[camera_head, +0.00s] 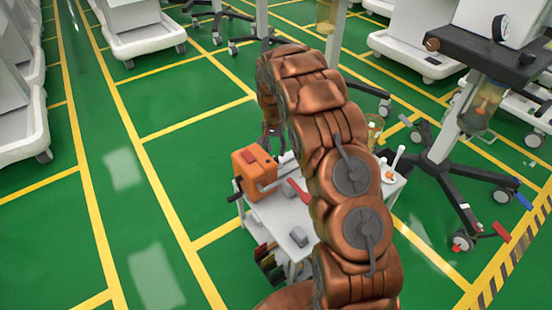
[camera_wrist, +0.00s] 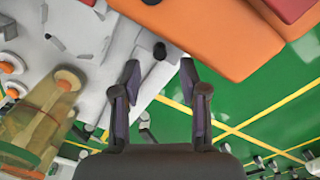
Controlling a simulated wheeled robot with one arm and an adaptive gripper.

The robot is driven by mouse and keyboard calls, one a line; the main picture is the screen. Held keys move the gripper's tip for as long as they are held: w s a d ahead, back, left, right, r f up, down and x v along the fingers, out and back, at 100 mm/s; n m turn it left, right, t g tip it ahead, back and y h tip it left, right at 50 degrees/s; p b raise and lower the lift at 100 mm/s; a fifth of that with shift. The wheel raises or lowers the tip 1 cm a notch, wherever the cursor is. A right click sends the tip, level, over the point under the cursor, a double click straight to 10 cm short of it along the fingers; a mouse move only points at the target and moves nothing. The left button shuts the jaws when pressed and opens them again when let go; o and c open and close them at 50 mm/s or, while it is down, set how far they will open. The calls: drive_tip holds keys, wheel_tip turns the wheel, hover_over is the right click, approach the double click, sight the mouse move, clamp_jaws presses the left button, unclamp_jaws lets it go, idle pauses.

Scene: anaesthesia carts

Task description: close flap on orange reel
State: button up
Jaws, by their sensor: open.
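The orange reel (camera_head: 252,172) is a boxy orange unit with a dark crank on its left and a grey arm at its right, standing on a small white cart (camera_head: 272,222). In the wrist view its orange body (camera_wrist: 215,35) fills the top right, with a second orange piece at the corner. I cannot tell which part is the flap or how far it stands open. My gripper (camera_wrist: 159,70) is open and empty, its fingertips below and left of the orange body. In the head view my gripper (camera_head: 272,140) is just behind the reel, partly hidden.
A red-handled item (camera_head: 298,190) and a grey block (camera_head: 299,237) lie on the cart top. A clear amber jar (camera_wrist: 45,115) is at the left in the wrist view. A dark wheeled stand (camera_head: 445,150) is close on the right. Green floor left of the cart is free.

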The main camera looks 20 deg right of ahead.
wheel_tip(320, 180, down, 5)
drive_tip(key=shift+d+r+b, duration=0.1)
drive_tip(key=shift+b, duration=0.2)
drive_tip(key=shift+c, duration=0.3)
clamp_jaws()
